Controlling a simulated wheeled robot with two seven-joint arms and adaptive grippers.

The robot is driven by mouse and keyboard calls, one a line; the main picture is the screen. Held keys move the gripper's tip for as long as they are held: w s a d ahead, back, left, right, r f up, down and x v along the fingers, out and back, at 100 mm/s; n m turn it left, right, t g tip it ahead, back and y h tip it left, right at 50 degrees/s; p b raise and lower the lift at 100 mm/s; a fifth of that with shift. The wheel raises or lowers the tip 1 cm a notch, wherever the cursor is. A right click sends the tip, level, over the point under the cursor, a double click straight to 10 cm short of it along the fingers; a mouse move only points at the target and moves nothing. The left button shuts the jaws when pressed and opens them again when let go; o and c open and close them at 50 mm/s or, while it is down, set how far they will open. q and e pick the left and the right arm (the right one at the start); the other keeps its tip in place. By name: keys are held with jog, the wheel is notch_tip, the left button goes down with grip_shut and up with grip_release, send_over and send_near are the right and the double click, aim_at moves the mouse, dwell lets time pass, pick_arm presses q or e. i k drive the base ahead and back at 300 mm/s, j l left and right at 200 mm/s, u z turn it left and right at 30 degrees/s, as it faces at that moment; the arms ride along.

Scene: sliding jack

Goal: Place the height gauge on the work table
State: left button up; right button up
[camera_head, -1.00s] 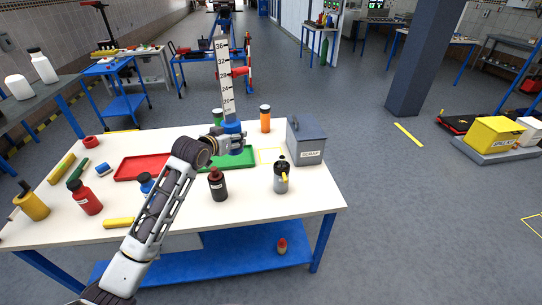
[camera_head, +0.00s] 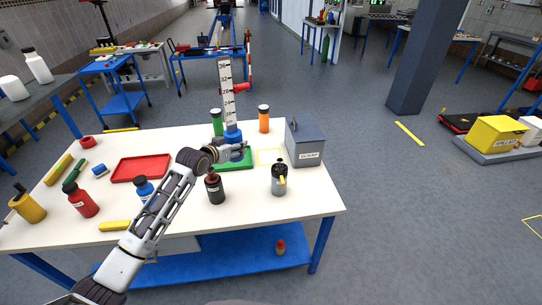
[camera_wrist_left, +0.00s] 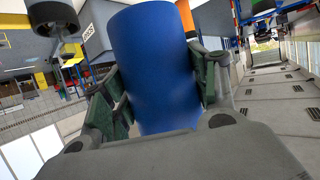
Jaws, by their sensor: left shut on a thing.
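The height gauge has a white numbered scale (camera_head: 227,97), a red slider (camera_head: 239,88) and a blue base, which shows large as a blue cylinder in the left wrist view (camera_wrist_left: 155,65). My left gripper (camera_head: 235,149) is shut on the blue base, with its fingers on both sides of it. The gauge is nearly upright, leaning slightly left, over the green tray (camera_head: 236,166) on the white work table (camera_head: 262,203). I cannot tell whether its underside touches anything. My right gripper is not in view.
A yellow outlined square (camera_head: 269,150) is on the table, left of the grey scrap box (camera_head: 306,150). A red tray (camera_head: 140,168) lies left.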

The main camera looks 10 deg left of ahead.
aim_at(266, 158)
jog(key=i+l, duration=0.2)
jog(key=i, duration=0.2)
jog(key=i+l, duration=0.2)
jog(key=i, duration=0.25)
